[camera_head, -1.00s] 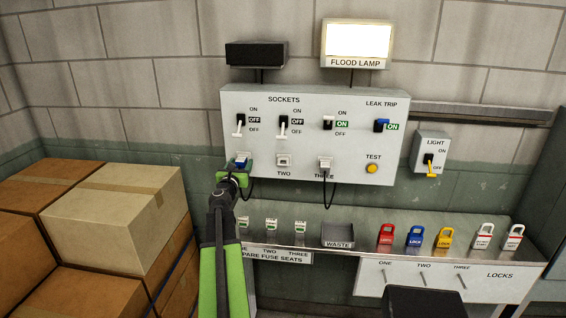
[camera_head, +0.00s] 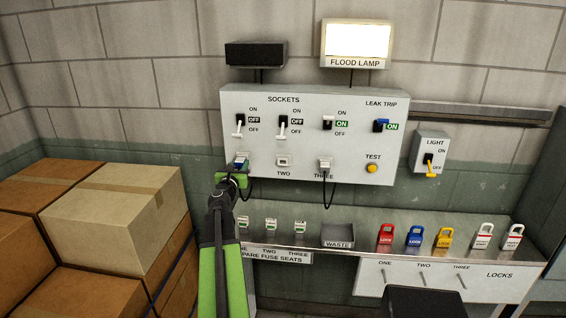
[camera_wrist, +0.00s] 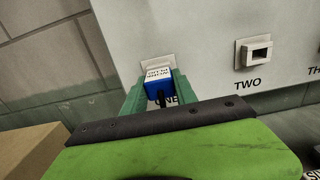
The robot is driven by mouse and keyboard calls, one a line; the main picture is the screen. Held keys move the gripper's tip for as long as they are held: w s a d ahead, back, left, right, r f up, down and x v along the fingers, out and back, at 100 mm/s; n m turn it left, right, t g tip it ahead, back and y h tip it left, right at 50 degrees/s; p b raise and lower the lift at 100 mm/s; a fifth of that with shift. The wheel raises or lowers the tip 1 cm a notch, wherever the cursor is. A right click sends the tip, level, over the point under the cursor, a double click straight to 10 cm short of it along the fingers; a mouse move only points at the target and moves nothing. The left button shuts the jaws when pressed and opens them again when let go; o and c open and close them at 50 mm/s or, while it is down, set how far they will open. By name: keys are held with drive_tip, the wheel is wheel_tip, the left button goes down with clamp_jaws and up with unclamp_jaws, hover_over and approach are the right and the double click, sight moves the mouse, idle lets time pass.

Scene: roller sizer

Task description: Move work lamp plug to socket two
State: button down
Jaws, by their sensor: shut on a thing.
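The work lamp plug (camera_wrist: 158,85), blue with a white printed label, sits at socket one on the grey panel. It also shows in the head view (camera_head: 240,161), partly behind my gripper. My gripper (camera_wrist: 150,98) is shut on the plug, with a green finger on each side. The gripper also shows in the head view (camera_head: 238,180). Socket two (camera_wrist: 256,53) is empty, to the right of the plug. It also shows in the head view (camera_head: 283,160). The switches over sockets one (camera_head: 239,126) and two (camera_head: 283,128) show OFF.
Socket three (camera_head: 325,163) holds a white plug with a hanging black cord; its switch (camera_head: 328,123) shows ON. A lit flood lamp (camera_head: 357,42) is above the panel. A steel shelf (camera_head: 365,232) with fuses, a waste bin and locks stands below. Cardboard boxes (camera_head: 115,210) stand at left.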

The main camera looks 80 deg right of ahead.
sight(239, 166)
drive_tip(key=shift+s+a+f, duration=0.1)
drive_tip(key=shift+a, duration=1.3)
drive_tip(key=shift+s+a, duration=0.1)
drive_tip(key=shift+a, duration=1.3)
